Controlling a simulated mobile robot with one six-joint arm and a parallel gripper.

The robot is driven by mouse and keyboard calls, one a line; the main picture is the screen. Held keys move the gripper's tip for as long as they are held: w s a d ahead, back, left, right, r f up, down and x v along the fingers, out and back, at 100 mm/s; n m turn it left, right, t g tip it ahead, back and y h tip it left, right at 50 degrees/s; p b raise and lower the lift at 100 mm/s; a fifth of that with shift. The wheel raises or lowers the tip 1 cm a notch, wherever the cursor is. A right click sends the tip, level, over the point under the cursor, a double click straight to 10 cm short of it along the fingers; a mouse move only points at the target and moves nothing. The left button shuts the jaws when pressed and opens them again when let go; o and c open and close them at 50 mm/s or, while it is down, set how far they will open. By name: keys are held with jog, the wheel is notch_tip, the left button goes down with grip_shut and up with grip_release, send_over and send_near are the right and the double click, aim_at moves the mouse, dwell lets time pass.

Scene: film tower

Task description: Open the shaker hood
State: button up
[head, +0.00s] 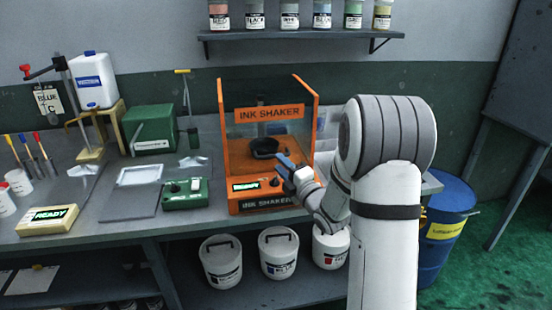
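The ink shaker (262,205) is an orange machine on the bench, with a lit READY display and a dark knob on its front. Its hood (311,97) has orange edges and clear panels around the upper part. I cannot tell whether a clear front panel is lowered. A dark round holder (264,147) shows inside. My gripper (284,163) is at the front right of the shaker, its blue fingertips close to the opening below the holder. Whether it touches the hood, and whether its fingers are apart, is too small to tell.
A green control box (186,194) and a tray (133,190) lie left of the shaker. A green case (152,130) stands behind them. A shelf of ink jars (300,34) hangs above. White buckets (278,252) sit below, and a blue drum (440,235) stands right.

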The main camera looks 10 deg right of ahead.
jog(key=shift+p+x, duration=0.3)
jog(key=shift+x, duration=1.55)
grip_shut()
